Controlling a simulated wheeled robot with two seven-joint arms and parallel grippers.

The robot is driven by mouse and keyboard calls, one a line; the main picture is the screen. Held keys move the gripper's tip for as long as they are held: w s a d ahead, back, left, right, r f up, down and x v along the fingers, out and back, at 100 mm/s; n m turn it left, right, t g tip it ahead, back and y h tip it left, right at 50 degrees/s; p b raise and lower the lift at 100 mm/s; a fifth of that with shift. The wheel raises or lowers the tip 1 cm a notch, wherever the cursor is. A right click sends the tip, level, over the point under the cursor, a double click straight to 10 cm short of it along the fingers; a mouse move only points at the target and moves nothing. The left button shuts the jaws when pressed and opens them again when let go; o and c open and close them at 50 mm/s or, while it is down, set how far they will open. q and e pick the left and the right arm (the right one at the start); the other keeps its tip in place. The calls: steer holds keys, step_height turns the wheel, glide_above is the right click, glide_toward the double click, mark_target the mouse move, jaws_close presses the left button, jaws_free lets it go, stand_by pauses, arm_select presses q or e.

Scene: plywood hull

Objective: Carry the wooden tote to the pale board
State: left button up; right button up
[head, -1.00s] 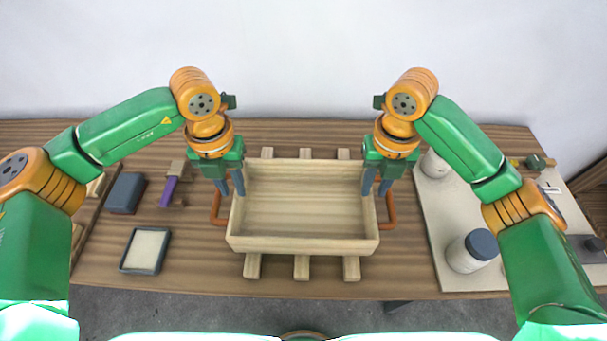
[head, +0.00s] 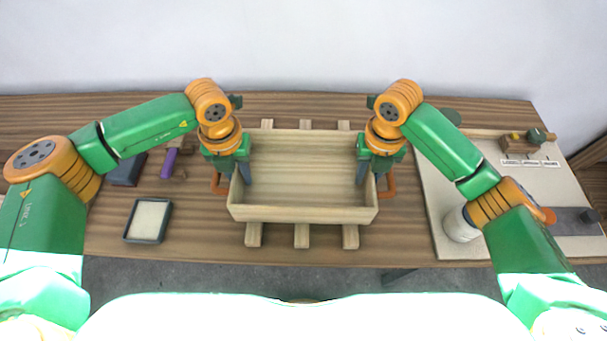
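The wooden tote (head: 303,214) is an open, empty box resting on wooden slats in the middle of the table, with an orange handle at each end. The pale board (head: 434,192) lies flat on the table to the right, apart from the tote. My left gripper (head: 241,176) is down at the tote's left end, with a finger showing just inside the end wall. My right gripper (head: 367,176) is down at the right end in the same way. The outer fingers are largely hidden, so whether the grippers are shut on the walls is unclear.
On the pale board stand a white jar (head: 459,226), partly behind my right arm, a dark grey strip (head: 570,221) and a small wooden block piece (head: 520,147). At the left lie a framed tray (head: 148,220), a dark box (head: 127,171) and a purple-handled tool (head: 169,163).

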arm_select(q)
steer(key=shift+w+f, duration=0.1)
arm_select(e)
steer(key=shift+w, duration=0.1)
arm_select(q)
jaws_close()
arm_select(e)
steer(key=shift+f, duration=0.1)
jaws_close()
stand_by(1.0)
